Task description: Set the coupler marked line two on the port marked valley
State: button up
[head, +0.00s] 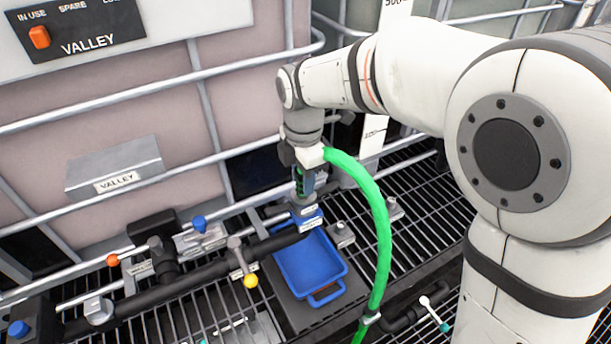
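My gripper (306,186) points down at the picture's middle, just above a blue fitting with small white labels (308,218) beside the right end of the black pipe. A green hose (380,225) rises to a white block (311,156) at my gripper. A little green shows between the dark fingers. The fingertips are too small and overlapped to tell whether they grip anything or touch the blue fitting. The fitting's labels are unreadable, and I cannot make out a line two mark. A grey box marked VALLEY (118,178) is on the tote at left.
A blue tray (338,288) lies below the pipe. The black manifold pipe (205,270) carries valves with orange (113,260), blue (199,223) and yellow (250,281) knobs. Tote cage bars (150,90) stand behind. A VALLEY switch panel (85,28) is at upper left. Floor is grating.

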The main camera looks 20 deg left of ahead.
jog(key=o, duration=0.4)
jog(key=shift+o, duration=0.2)
notch_tip(320, 180, up, 8)
jog(key=shift+f+b, duration=0.1)
jog(key=shift+b, duration=0.2)
